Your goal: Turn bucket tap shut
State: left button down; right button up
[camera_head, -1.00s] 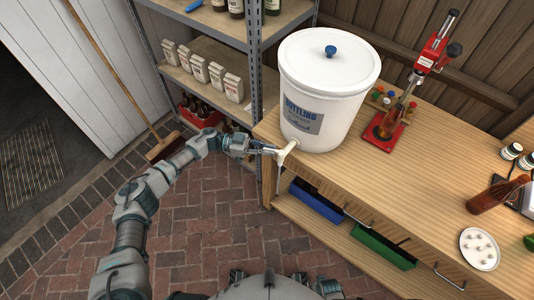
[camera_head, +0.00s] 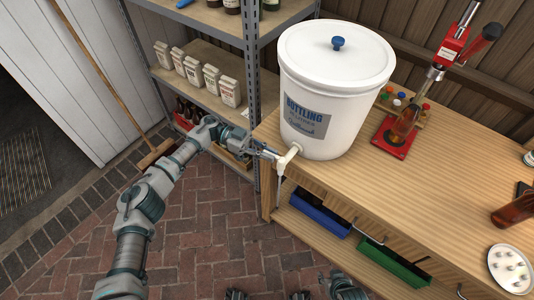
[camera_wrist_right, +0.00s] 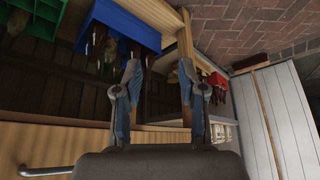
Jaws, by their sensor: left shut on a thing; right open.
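The white bottling bucket (camera_head: 331,100) stands at the left end of the wooden bench, its lid on. Its cream tap (camera_head: 288,158) sticks out from the lower front, over the bench edge. My left gripper (camera_head: 275,154) reaches in from the left and is shut on the tap; its fingertips partly hide the handle.
The wooden bench (camera_head: 400,185) holds a red bottle capper (camera_head: 398,140) and a white plate (camera_head: 510,268). A blue bin (camera_head: 320,213) and a green bin (camera_head: 392,262) sit on its lower shelf. A metal shelf rack (camera_head: 250,80) stands left of the bucket.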

pick_arm(q)
jog(key=b, duration=0.1)
jog(key=m+g+b, duration=0.1)
jog(key=b, duration=0.1)
jog(key=shift+w+d+f+y, duration=0.2)
jog(key=shift+w+f+y, duration=0.05)
jog(key=shift+f+y, duration=0.15)
jog(key=shift+w+r+m+g+y+b, duration=0.1)
jog(key=shift+r+m+g+y+b, duration=0.25)
jog(key=shift+g+b, duration=0.55)
pick_arm(e)
jog(key=w+a+r+t+y, duration=0.3)
jog(key=w+a+r+t, duration=0.2)
jog(key=w+r+t, duration=0.6)
jog(key=shift+w+a+t, duration=0.2)
jog(key=shift+w+t, duration=0.2)
jog(key=shift+w, duration=0.4)
jog(key=shift+w, duration=0.1)
pick_arm(q)
jog(key=c, duration=1.2)
grip_release()
jog(key=shift+d, duration=0.1)
pick_arm(e)
jog(key=shift+d+f, duration=0.1)
pick_arm(q)
jog(key=shift+d, duration=0.1)
jog(key=shift+r, duration=0.15)
